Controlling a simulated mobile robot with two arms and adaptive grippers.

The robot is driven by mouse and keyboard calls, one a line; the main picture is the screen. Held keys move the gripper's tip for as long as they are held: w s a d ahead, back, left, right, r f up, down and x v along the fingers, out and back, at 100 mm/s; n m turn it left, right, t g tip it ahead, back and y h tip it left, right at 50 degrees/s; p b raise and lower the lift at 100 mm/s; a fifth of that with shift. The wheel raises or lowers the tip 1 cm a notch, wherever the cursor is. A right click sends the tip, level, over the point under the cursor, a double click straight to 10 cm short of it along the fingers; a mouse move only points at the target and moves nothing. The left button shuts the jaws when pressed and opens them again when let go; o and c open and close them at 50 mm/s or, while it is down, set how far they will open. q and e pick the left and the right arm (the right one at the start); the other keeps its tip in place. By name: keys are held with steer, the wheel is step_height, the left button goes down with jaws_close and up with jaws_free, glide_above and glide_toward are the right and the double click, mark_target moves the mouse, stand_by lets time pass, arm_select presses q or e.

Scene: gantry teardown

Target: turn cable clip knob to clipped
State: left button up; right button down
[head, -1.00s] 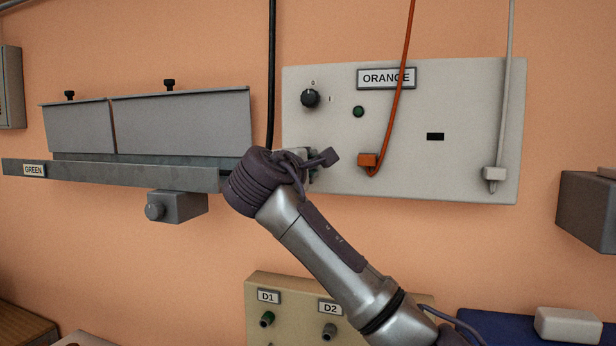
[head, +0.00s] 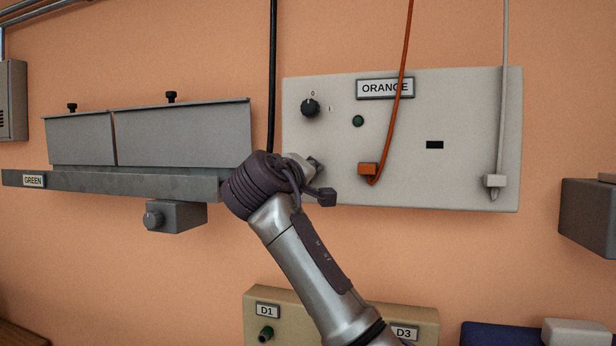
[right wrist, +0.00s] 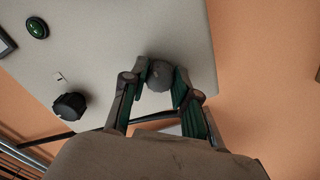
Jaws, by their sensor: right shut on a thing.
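A round grey knob (right wrist: 160,77) stands out from the lower left corner of the pale ORANGE panel (head: 460,110). My right gripper (right wrist: 160,72) is shut on this knob, with one finger on each side of it in the right wrist view. Any marking beside the knob is hidden or too small to read. In the head view my right wrist covers most of this corner and the knob cannot be made out. My left gripper is not in view.
The panel has a black 0/I knob (head: 310,107), a green button (head: 358,121), an orange plug (head: 367,169) and a white plug (head: 495,181). A black cable (head: 271,80) hangs at its left, beside the GREEN rail (head: 120,184). A beige box (head: 340,303) is below.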

steer(key=shift+f, duration=0.2)
stand_by(0.3)
steer(key=c, duration=1.1)
jaws_free()
steer(key=shift+o, duration=1.1)
steer(key=shift+r, duration=0.1)
steer(key=v, duration=1.2)
